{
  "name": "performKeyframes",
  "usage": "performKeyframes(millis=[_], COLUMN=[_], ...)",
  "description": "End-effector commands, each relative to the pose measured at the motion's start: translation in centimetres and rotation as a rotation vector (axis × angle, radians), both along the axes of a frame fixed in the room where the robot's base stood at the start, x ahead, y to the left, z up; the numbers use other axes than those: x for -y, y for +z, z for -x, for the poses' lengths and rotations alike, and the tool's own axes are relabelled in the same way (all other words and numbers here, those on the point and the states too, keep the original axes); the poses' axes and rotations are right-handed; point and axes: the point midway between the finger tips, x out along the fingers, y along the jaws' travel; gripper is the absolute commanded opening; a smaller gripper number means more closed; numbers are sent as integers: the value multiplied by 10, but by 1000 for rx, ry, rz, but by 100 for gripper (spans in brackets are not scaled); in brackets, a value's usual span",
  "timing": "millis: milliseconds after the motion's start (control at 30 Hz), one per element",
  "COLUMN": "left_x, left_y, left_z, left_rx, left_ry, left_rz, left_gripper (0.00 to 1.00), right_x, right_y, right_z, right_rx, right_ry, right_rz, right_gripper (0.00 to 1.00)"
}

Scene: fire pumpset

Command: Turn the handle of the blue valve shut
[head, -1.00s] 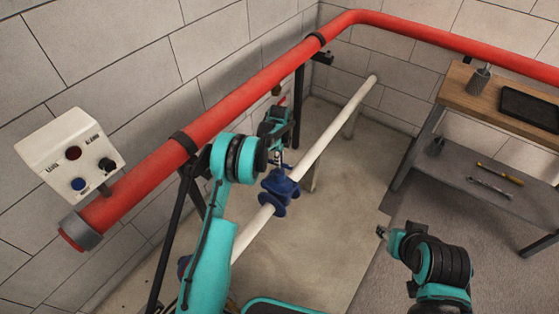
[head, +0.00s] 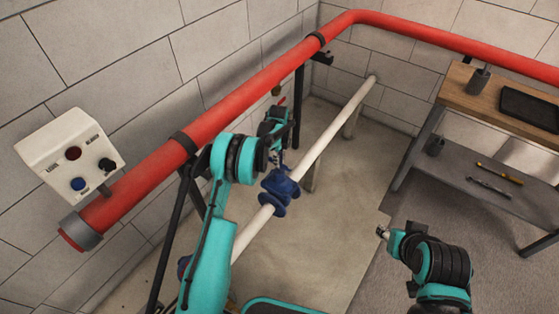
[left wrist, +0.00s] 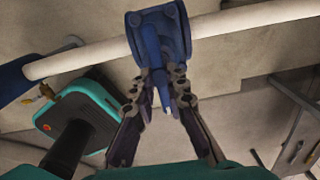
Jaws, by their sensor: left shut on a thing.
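The blue valve (head: 279,186) sits on the white pipe (head: 325,147) in the middle of the head view. In the left wrist view, the valve body (left wrist: 162,35) is at the top centre, and its blue handle (left wrist: 157,62) runs down between my fingers. My left gripper (head: 276,157) is at the valve, on its far side in the head view. In the left wrist view, its fingers (left wrist: 161,82) are shut on the handle, with the handle's end showing between them. My right gripper (head: 383,233) is away from the valve at the right; its fingers are too small to read.
A thick red pipe (head: 255,92) runs along the wall above the white pipe. A white control box (head: 72,153) with buttons is at the left. A wooden-topped bench (head: 470,97) with a lower shelf stands at the right. The floor between the white pipe and bench is clear.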

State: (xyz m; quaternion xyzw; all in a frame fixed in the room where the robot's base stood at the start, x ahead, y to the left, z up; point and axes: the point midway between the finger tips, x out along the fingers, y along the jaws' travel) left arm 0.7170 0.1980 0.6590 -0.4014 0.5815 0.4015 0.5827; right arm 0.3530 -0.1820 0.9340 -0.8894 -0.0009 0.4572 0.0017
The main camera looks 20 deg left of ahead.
Motion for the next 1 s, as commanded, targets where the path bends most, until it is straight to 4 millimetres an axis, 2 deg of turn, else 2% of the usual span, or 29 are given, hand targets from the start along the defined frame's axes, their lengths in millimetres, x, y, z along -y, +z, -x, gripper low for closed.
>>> performKeyframes(millis=[33, 100, 467, 567, 900, 1000], left_x=[5, 5, 2, 2, 3, 4], left_y=[-1, -1, 4, 16, 88, 104], left_z=[0, 0, 0, 0, 1, 1], left_rx=[-2, -1, -1, -1, -1, -1], left_ry=[-6, -5, -1, -1, -3, -3], left_rz=[7, 6, 2, 2, 2, 3], left_gripper=[19, 34, 34, 34, 34, 34], right_x=[0, 0, -3, -3, -3, -3], right_y=[0, 0, 1, 1, 1, 1], right_z=[0, 0, 0, 0, 0, 0], right_rx=[0, 0, 0, 0, 0, 0], right_ry=[0, 0, 1, 1, 1, 0], right_rz=[0, 0, 3, 3, 4, 4], right_gripper=[40, 40, 40, 40, 40, 40])
